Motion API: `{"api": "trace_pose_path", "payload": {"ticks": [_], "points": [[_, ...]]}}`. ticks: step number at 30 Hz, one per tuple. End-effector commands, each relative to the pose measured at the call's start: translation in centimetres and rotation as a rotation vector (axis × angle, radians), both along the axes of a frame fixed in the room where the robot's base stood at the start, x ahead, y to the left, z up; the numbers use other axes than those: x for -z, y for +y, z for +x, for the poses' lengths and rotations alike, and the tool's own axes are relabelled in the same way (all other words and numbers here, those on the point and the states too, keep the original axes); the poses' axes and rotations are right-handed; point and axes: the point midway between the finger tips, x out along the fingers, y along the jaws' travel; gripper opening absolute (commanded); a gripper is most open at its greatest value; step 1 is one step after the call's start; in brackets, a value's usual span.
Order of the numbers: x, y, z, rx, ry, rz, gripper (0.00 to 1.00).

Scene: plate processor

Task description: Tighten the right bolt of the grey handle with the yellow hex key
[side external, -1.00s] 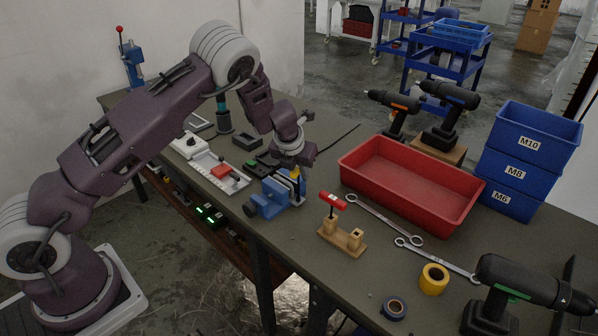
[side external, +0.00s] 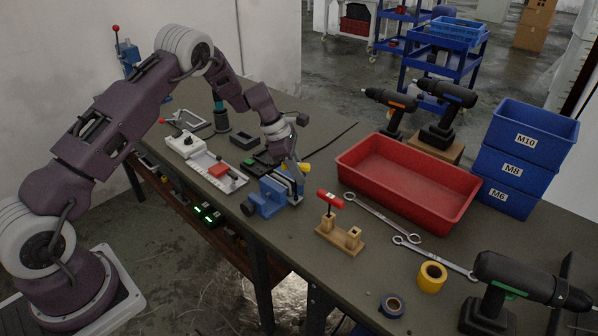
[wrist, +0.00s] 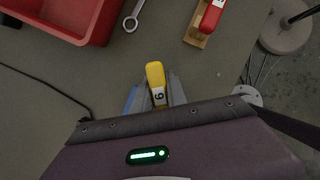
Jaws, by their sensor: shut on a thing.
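The yellow hex key (wrist: 155,75), marked with a 6, shows in the wrist view with its yellow grip tilted outward between my fingers. In the side view a small yellow part of it (side external: 304,167) shows beside my gripper (side external: 293,165). My gripper is shut on the hex key, over the blue vise (side external: 266,199). A grey piece (side external: 291,182) shows at the vise below my gripper. I cannot tell the grey handle or its right bolt apart there, nor whether the key's tip touches a bolt. The key's lower end is hidden.
A red tray (side external: 410,178) lies right of the vise. A red-handled tool in a wooden stand (side external: 340,237) and a wrench (side external: 377,216) are in front of it. Blue bins (side external: 525,160) stand far right.

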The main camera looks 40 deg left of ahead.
Motion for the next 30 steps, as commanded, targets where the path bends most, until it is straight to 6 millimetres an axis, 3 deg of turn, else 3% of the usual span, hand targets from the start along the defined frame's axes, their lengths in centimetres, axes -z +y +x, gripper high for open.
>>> {"api": "trace_pose_path", "payload": {"ticks": [3,11,30], "points": [[0.0,0.0,0.0,0.102,-0.001,0.001,0.0],[-0.2,0.0,0.0,0.099,-0.001,0.001,0.0],[-4.1,-0.1,0.0,0.096,0.0,0.0,0.0]]}}
